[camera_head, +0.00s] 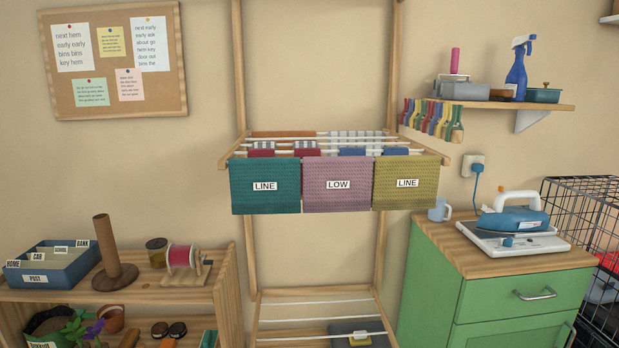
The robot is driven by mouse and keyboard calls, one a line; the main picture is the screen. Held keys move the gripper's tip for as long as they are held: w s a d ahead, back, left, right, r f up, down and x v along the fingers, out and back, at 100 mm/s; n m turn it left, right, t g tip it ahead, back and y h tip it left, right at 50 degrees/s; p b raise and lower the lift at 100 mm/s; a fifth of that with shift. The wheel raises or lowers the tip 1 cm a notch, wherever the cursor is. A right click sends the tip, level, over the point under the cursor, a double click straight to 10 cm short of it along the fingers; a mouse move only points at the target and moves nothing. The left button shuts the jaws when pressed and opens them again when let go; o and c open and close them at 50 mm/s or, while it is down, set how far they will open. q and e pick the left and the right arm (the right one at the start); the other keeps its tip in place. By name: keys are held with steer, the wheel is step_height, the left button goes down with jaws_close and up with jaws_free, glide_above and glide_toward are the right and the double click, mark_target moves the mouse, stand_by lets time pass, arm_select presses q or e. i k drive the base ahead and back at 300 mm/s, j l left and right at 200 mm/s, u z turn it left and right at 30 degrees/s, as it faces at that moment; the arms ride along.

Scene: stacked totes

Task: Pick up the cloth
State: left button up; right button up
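Several cloths hang over the rods of a wooden drying rack. In front are a teal cloth (265,190) with a LINE label, a pink cloth (337,190) labelled LOW, and an olive-yellow cloth (405,187) labelled LINE. Behind them are red cloths (262,153), blue cloths (352,152) and checked cloths (343,136), partly hidden. A dark grey folded item (357,332), perhaps a cloth, lies on the low rack at the bottom. I cannot tell which cloth is meant. Neither of my grippers shows in this view.
A wooden shelf unit (170,293) with a spool, post and box stands at left. A green cabinet (500,300) with an iron (513,215) stands at right, beside a black wire cage (597,215). A wall shelf (545,106) holds a blue spray bottle (517,72).

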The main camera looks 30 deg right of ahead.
mark_target(400, 183)
steer(key=l+z, duration=0.1)
steer(key=z, duration=1.25)
